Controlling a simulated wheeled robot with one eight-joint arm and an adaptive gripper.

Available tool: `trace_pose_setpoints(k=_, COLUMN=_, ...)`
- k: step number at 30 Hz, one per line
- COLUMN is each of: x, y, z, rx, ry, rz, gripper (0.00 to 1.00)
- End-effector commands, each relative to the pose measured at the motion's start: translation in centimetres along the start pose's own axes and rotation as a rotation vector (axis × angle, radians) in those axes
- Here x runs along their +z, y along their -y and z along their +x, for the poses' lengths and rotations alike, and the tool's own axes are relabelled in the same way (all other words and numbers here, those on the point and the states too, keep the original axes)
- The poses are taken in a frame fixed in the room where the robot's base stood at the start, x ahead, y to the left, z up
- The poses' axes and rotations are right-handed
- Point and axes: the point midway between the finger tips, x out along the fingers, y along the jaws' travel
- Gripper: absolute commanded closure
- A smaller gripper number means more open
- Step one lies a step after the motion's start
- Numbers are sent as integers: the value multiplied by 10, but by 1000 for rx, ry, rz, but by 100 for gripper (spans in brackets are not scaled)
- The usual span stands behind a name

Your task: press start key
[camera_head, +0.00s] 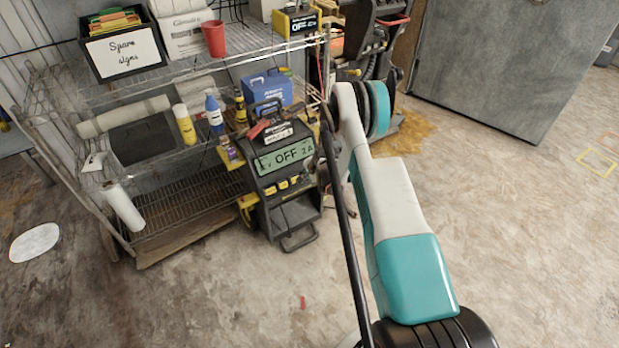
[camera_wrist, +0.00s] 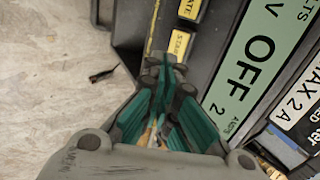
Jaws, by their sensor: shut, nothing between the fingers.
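A dark machine (camera_head: 290,212) with a green display (camera_head: 285,156) reading "OFF" stands on the floor beside the wire shelf. Below its display is a row of small yellow keys (camera_head: 283,185), too small to read in the head view. In the wrist view, the yellow key lettered "STAR..." (camera_wrist: 180,44) is partly covered by my gripper (camera_wrist: 161,63). Its teal fingers are shut, empty, and their tips overlap the key's lower left edge. I cannot tell whether they touch it. The display (camera_wrist: 258,65) reads "OFF" here too.
Another yellow key ending in "ATE" (camera_wrist: 190,9) is beside the start key. A grey door panel (camera_head: 510,65) stands behind. The floor at right is mostly clear.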

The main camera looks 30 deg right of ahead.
Motion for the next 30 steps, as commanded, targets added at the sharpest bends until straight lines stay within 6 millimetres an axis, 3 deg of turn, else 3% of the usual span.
trace_pose_setpoints(k=1, x=0, y=-2, z=14, rx=0, ry=0, rz=0, gripper=100)
trace_pose_setpoints(k=6, x=1, y=4, z=42, rx=0, ry=0, rz=-1, gripper=100)
trace_pose_setpoints(k=12, x=0, y=15, z=60, rx=1, ry=0, rz=-1, gripper=100)
trace_pose_setpoints(k=30, x=0, y=13, z=62, rx=0, ry=0, rz=0, gripper=100)
